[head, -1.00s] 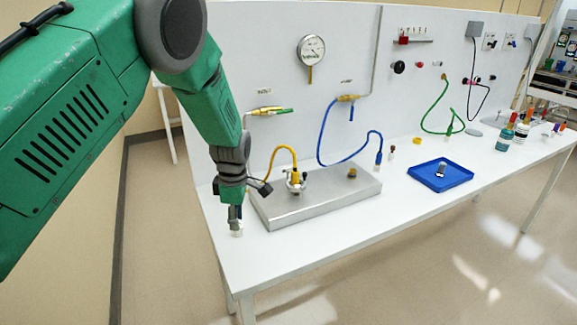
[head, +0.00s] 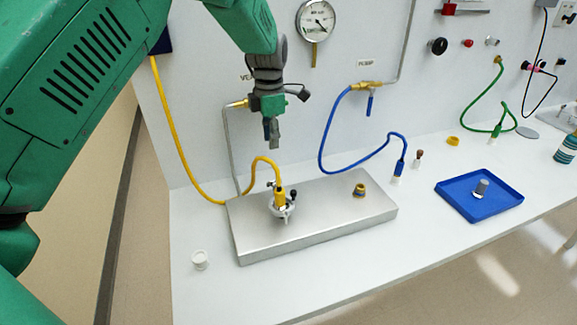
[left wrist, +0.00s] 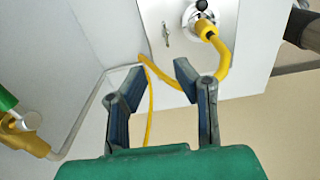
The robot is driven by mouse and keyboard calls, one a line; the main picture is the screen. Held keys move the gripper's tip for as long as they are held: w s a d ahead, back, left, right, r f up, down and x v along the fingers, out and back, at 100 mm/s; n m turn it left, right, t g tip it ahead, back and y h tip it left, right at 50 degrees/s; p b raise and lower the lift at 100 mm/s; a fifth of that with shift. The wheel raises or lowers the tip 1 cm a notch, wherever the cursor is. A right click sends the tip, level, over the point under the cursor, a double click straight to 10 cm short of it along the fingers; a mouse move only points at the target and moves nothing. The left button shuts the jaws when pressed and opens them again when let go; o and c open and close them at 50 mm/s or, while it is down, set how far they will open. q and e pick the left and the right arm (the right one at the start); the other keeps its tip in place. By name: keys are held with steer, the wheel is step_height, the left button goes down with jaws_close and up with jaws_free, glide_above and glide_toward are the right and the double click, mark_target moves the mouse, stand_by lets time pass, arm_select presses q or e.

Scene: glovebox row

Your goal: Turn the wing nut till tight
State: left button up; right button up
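A metal clamp (head: 283,209) sits on the left part of a steel box (head: 320,225), around the foot of a yellow hose (head: 265,163). Small metal parts stick out of the clamp; I cannot tell for sure which is the wing nut. In the left wrist view the clamp (left wrist: 201,17) is at the top, with a small grey metal piece (left wrist: 166,33) to its left that may be the wing nut. My left gripper (head: 272,140) is above and behind the clamp, apart from it. Its fingers (left wrist: 157,75) are spread with nothing between them. My right gripper is not in view.
A brass fitting (head: 359,190) stands on the box's right part. A blue hose (head: 325,140) hangs behind. A blue tray (head: 455,197) holds a grey cylinder (head: 481,187). The table front is clear.

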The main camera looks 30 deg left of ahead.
mark_target(274, 182)
arm_select(q)
steer(key=f, duration=0.3)
steer(key=f+p, duration=0.1)
steer(key=f, duration=0.3)
steer(key=s+f, duration=0.1)
steer(key=f, duration=0.3)
steer(key=shift+d+f+p, duration=0.15)
steer(key=shift+d+p, duration=0.05)
steer(key=shift+p, duration=0.2)
steer(key=shift+s+a+f, duration=0.2)
steer(key=shift+f, duration=0.35)
steer(key=shift+w+f, duration=0.1)
steer(key=shift+f, duration=0.05)
steer(key=shift+w+d+f, duration=0.1)
steer(key=shift+d, duration=0.05)
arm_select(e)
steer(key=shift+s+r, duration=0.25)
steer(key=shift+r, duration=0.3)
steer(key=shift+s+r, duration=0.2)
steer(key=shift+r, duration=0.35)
arm_select(q)
steer(key=shift+d, duration=0.15)
jaws_close()
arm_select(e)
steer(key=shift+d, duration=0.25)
